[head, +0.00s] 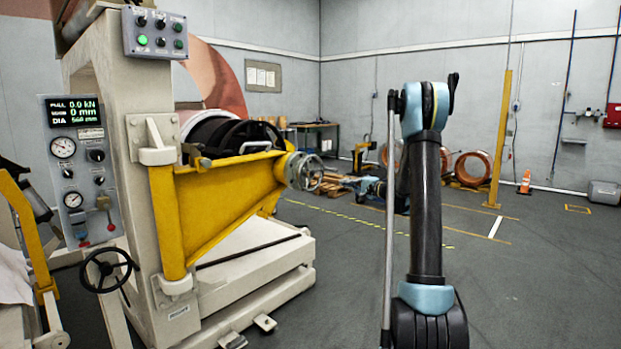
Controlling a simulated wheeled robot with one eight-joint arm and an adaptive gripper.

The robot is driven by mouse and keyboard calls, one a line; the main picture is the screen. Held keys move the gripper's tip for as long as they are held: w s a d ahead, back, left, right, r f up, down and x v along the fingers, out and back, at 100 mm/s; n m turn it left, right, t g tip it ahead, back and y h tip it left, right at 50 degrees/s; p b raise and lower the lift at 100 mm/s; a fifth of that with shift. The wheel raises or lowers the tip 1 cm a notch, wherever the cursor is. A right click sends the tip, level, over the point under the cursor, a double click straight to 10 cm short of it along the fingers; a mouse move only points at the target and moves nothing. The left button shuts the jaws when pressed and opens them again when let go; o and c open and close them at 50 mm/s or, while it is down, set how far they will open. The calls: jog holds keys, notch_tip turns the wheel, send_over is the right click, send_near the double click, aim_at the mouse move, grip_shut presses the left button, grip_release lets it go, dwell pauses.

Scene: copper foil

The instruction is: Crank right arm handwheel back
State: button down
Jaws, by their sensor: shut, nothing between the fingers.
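The pale metal handwheel (314,173) sits at the free right end of the yellow right arm (212,212), which reaches out from the cream machine frame. My arm rises at the right of the picture and bends over at its top; its far part comes out on the left side of the upright link. My gripper (330,189) is small and far off, just right of the handwheel's rim and pointing left. Its fingers look shut and empty. I cannot tell whether they touch the rim.
A black handwheel (108,270) and a gauge panel (78,165) are on the machine's left. A cream base (255,270) juts out below the yellow arm. Copper coils (474,167), a yellow post (501,140) and an orange cone (525,182) stand behind.

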aim_at(333, 170)
jog(key=x, duration=0.8)
notch_tip(333, 170, up, 8)
jog(key=shift+a+f, duration=0.1)
jog(key=shift+f, duration=0.05)
jog(key=s+a, duration=1)
jog(key=s, duration=0.2)
jog(key=f, duration=0.6)
jog(key=d+f, duration=0.1)
jog(key=f, duration=0.3)
jog(key=shift+w+d, duration=0.1)
jog(key=shift+w, duration=0.2)
jog(key=w+d, duration=0.8)
jog(key=w, duration=0.2)
jog(key=shift+w+d+r, duration=0.2)
jog(key=shift+w+r, duration=0.1)
jog(key=shift+r, duration=0.8)
jog(key=shift+w+d+r, duration=0.25)
jog(key=shift+w+r, duration=0.1)
jog(key=shift+r, duration=0.8)
jog(key=shift+w+d+r, duration=0.2)
jog(key=shift+w+r, duration=0.1)
jog(key=shift+r, duration=0.8)
